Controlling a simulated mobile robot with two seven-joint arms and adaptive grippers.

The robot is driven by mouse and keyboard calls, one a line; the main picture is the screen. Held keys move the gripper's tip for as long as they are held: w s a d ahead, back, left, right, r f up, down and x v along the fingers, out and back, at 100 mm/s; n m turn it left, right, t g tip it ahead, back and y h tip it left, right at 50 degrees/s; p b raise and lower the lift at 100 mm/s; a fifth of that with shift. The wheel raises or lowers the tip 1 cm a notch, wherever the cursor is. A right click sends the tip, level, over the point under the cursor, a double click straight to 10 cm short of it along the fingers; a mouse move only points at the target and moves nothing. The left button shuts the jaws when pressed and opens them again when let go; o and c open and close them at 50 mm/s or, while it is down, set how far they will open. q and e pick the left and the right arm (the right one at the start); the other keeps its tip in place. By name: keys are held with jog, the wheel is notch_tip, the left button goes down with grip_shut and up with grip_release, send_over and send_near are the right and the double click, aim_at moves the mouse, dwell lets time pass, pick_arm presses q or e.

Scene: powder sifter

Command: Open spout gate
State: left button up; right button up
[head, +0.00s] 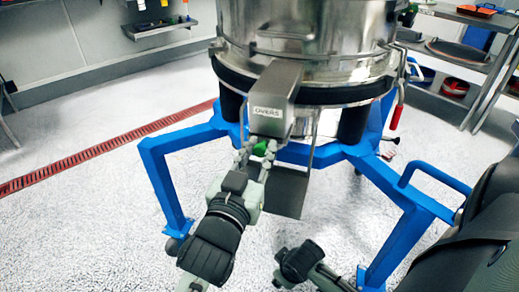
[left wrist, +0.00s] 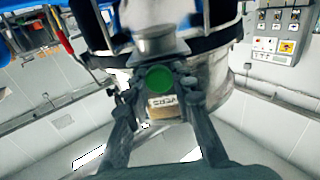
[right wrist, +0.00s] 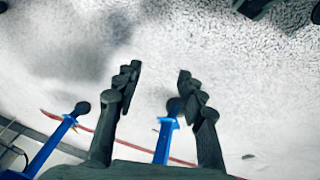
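The steel spout (head: 279,85) juts from the front of the sifter drum (head: 315,35) and bears a white label (head: 266,112). A small green knob (head: 262,147) sits under the spout's end; the left wrist view shows it face-on as a green disc (left wrist: 160,79). My left gripper (head: 256,152) reaches up to the knob, one finger on each side. In the left wrist view its fingers (left wrist: 156,84) stand apart around the knob; firm contact is not clear. A grey metal chute (head: 286,192) hangs just right of the gripper. My right gripper (right wrist: 155,80) is open and empty over the floor.
A blue wheeled frame (head: 170,185) carries the sifter, with legs on both sides. A red-handled clamp lever (head: 397,116) is at the drum's right. Shelves (head: 455,75) stand at the right back. A red floor drain (head: 90,153) crosses the open floor at left.

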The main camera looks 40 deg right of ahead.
pick_arm(q)
grip_shut()
jog(key=shift+a, duration=0.1)
pick_arm(e)
jog(key=shift+a+r, duration=0.1)
jog(key=shift+a, duration=0.1)
pick_arm(q)
jog(key=p+v, duration=0.2)
jog(key=v, duration=0.2)
jog(key=shift+s+a, duration=0.25)
pick_arm(e)
notch_tip(320, 180, down, 5)
jog(key=shift+s+a, duration=0.1)
jog(key=shift+s, duration=0.05)
pick_arm(q)
jog(key=o, duration=0.8)
grip_release()
jog(key=shift+c, duration=0.2)
